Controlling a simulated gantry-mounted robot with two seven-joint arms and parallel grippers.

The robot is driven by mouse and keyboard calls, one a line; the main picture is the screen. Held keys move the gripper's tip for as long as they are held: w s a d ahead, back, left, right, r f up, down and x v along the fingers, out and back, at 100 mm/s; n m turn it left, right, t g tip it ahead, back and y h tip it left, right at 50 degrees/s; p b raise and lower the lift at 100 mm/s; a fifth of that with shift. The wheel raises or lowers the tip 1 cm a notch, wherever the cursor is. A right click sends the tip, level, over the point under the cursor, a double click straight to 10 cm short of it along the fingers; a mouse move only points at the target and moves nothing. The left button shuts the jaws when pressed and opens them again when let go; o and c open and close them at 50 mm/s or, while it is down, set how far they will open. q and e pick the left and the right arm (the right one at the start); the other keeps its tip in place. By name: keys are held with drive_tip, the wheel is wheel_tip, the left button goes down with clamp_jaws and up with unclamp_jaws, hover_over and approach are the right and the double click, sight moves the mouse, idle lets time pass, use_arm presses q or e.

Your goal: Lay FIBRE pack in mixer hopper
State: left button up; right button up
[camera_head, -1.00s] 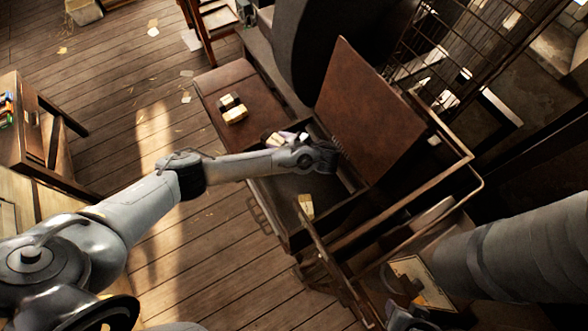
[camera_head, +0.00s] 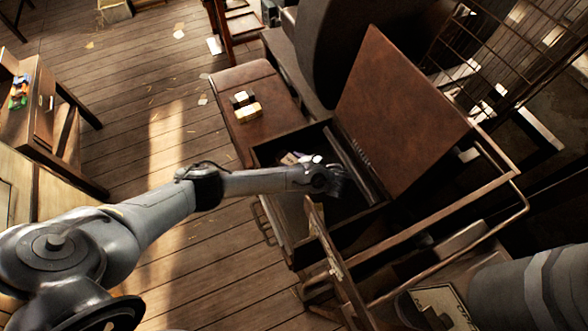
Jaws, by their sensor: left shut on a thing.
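An open dark box, seemingly the mixer hopper (camera_head: 262,152), stands in the middle with its brown lid (camera_head: 400,110) raised. My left gripper (camera_head: 338,184) is over the box's opening, by the foot of the lid. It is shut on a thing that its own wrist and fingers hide. Small pale packs (camera_head: 289,159) show in the box just behind my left wrist. I cannot read any label, so I cannot tell which pack is FIBRE. My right gripper (camera_head: 408,309) is low at the right, dark and partly cut off, and its jaws are unclear.
A hinged wooden panel (camera_head: 322,240) stands at the box's front. A wooden table (camera_head: 38,110) is at the left. Floor between is open.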

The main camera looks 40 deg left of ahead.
use_arm(q)
wheel_tip(320, 180, down, 4)
drive_tip(key=shift+r+b, duration=0.1)
drive_tip(key=shift+b, duration=1.15)
drive_tip(key=shift+r, duration=0.1)
drive_tip(key=o, duration=1.1)
drive_tip(key=shift+c, duration=0.2)
drive_tip(key=p+v, duration=0.8)
drive_tip(key=v, duration=0.4)
